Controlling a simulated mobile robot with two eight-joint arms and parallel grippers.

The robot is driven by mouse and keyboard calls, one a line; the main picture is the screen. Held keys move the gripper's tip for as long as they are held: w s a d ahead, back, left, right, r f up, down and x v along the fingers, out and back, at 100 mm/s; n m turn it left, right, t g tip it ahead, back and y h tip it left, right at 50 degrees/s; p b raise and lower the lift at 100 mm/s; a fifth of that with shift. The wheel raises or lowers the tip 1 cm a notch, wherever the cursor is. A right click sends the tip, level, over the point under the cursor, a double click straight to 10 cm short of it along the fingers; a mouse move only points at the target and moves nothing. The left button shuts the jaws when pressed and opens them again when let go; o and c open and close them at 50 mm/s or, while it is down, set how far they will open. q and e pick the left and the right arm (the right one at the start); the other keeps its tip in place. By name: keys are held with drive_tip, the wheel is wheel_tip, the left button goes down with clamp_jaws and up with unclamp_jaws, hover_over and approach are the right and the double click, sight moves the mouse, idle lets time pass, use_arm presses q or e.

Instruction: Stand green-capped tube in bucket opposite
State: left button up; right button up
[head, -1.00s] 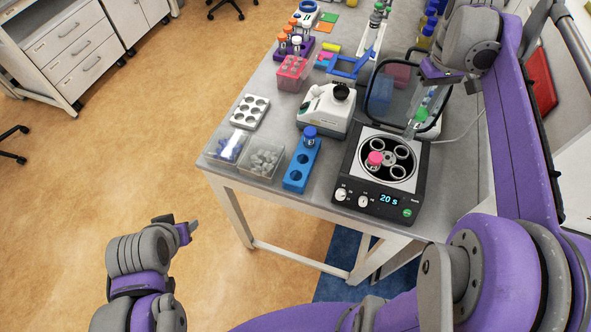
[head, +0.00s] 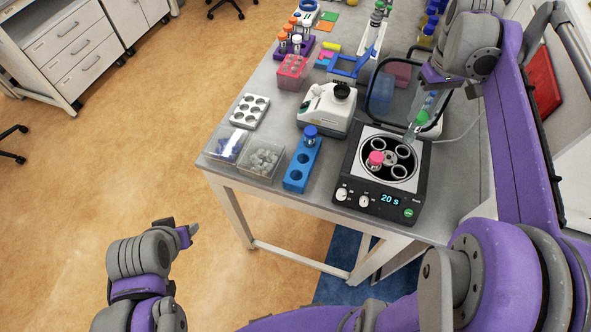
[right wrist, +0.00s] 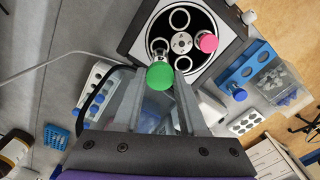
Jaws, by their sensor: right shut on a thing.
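The green-capped tube (right wrist: 160,76) is between the fingers of my right gripper (head: 416,122), cap towards the wrist camera. Its lower end points at the rotor bucket opposite the pink-capped tube; I cannot tell whether it has entered the bucket. The open centrifuge (head: 345,178) has a round rotor with several buckets. The pink-capped tube (head: 375,158) stands in the near-left bucket; it also shows in the right wrist view (right wrist: 207,42). The opposite bucket (head: 403,151) is at the far right of the rotor. My left gripper (head: 186,232) is away from the table, over the floor; its jaw opening is unclear.
The centrifuge's raised lid (head: 392,88) stands behind my right gripper. A blue rack (head: 295,178) with a blue-capped tube is left of the centrifuge. A white device (head: 322,112), clear bins (head: 258,170) and a white rack (head: 249,111) stand further left.

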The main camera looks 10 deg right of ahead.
sight(416, 127)
drive_tip(key=shift+s+f+b, duration=0.25)
drive_tip(key=shift+f+b, duration=0.15)
drive_tip(key=shift+f, duration=0.85)
use_arm(q)
drive_tip(key=shift+s+f, duration=0.75)
drive_tip(key=shift+f, duration=0.1)
use_arm(e)
drive_tip(key=shift+s, duration=0.1)
use_arm(q)
drive_tip(key=shift+w, duration=0.1)
use_arm(e)
drive_tip(key=shift+w, duration=0.3)
drive_tip(key=shift+s+f, duration=0.15)
drive_tip(key=shift+f, duration=0.25)
use_arm(q)
drive_tip(key=shift+f, duration=0.35)
use_arm(e)
drive_tip(key=shift+f, duration=0.2)
use_arm(q)
drive_tip(key=shift+s+f+b, duration=0.3)
drive_tip(key=shift+f+b, duration=0.2)
use_arm(e)
drive_tip(key=shift+f, duration=0.6)
use_arm(q)
drive_tip(key=shift+f, duration=0.15)
use_arm(e)
drive_tip(key=shift+f, duration=0.2)
